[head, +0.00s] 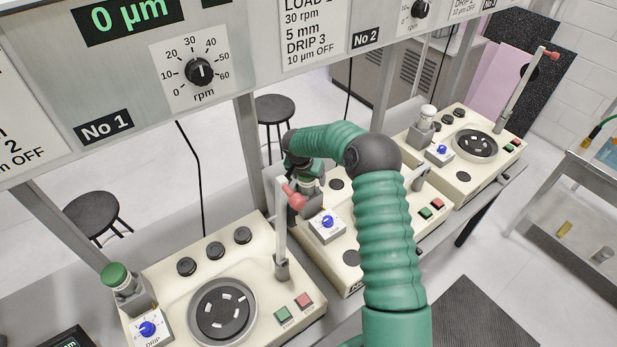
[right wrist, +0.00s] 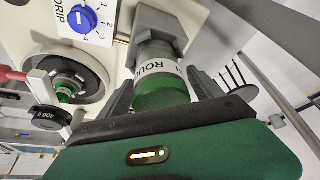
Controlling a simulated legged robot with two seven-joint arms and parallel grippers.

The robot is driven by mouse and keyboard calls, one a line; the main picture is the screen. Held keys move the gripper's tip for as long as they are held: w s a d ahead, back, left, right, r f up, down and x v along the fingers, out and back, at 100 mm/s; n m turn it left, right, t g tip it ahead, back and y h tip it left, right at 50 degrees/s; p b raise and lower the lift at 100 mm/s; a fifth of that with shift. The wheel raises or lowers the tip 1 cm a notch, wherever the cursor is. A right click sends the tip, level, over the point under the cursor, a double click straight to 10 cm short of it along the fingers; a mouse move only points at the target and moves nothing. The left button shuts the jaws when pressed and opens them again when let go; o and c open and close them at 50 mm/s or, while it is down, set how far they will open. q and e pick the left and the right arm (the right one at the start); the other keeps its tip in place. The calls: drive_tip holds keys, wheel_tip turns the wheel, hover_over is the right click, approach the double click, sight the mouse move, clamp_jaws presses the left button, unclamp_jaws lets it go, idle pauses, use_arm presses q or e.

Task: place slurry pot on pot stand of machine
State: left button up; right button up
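A slurry pot (right wrist: 160,75) with a green end and a white label reading "ROU" is between the two fingers of my right gripper (right wrist: 160,85) in the right wrist view. Its far end is at the grey pot stand (right wrist: 146,22) of the middle machine (right wrist: 115,12); whether it rests fully there is hidden. The fingers are close along both sides of the pot, but I cannot tell whether they press on it. In the head view my right gripper (head: 306,172) is over the back left of the middle machine, partly hidden by my green arm. My left gripper is out of view.
The left machine (head: 185,262) carries a green-capped pot (head: 115,276) on its stand. The right machine (head: 478,180) has a white-capped pot (head: 428,112). A red-tipped upright arm (head: 281,235) stands near my right gripper. Sign panels (head: 130,70) hang above.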

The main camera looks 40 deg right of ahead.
drive_tip(key=shift+w+d+f, duration=0.1)
drive_tip(key=b+v, duration=0.2)
drive_tip(key=v, duration=1)
drive_tip(key=shift+b, duration=0.35)
